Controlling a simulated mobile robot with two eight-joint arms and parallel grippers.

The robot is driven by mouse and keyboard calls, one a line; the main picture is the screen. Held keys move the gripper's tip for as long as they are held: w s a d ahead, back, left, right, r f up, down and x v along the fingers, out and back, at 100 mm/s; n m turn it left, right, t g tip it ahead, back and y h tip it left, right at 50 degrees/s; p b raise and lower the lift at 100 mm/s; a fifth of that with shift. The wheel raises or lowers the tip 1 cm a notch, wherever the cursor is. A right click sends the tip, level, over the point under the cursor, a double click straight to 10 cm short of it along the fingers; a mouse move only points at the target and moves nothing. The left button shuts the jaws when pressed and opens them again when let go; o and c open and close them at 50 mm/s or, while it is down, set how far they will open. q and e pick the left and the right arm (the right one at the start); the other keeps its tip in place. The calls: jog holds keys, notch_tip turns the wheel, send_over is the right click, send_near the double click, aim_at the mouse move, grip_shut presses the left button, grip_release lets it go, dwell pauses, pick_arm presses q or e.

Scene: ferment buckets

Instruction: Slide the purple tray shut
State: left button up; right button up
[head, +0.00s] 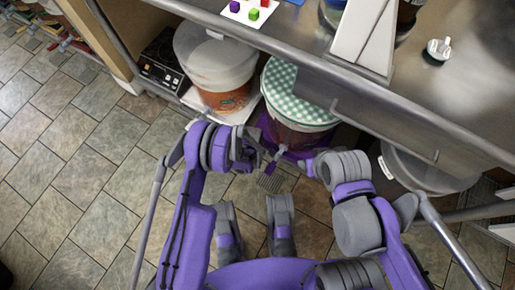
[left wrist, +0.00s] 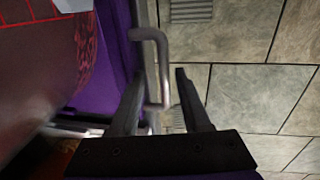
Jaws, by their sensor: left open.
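The purple tray (head: 265,122) stands low under the counter and carries a bucket with a green checkered lid (head: 297,90). In the left wrist view the tray's purple front (left wrist: 116,50) is at the left, with a grey bar handle (left wrist: 163,65) on it. My left gripper (left wrist: 155,85) is open, with its two fingers on either side of the handle's lower end; I cannot tell whether they touch it. In the head view the left gripper is mostly hidden by my arm. My right arm's end is beside the tray's right side, its fingers unclear.
A bucket with a pale lid and orange contents (head: 215,70) stands on a white tray (head: 195,100) to the left. A clear bucket (head: 425,170) is under the counter at the right. The metal counter edge (head: 395,120) overhangs the tray. The tiled floor (head: 90,190) is open at the left.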

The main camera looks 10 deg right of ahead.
pick_arm(q)
jog(key=shift+r, duration=0.1)
notch_tip(320, 180, up, 10)
jog(key=s+a+p, duration=0.1)
jog(key=p, duration=0.1)
jog(key=shift+s+r+p, duration=0.25)
jog(key=shift+s+p, duration=0.05)
jog(key=shift+p, duration=0.1)
jog(key=shift+a, duration=0.1)
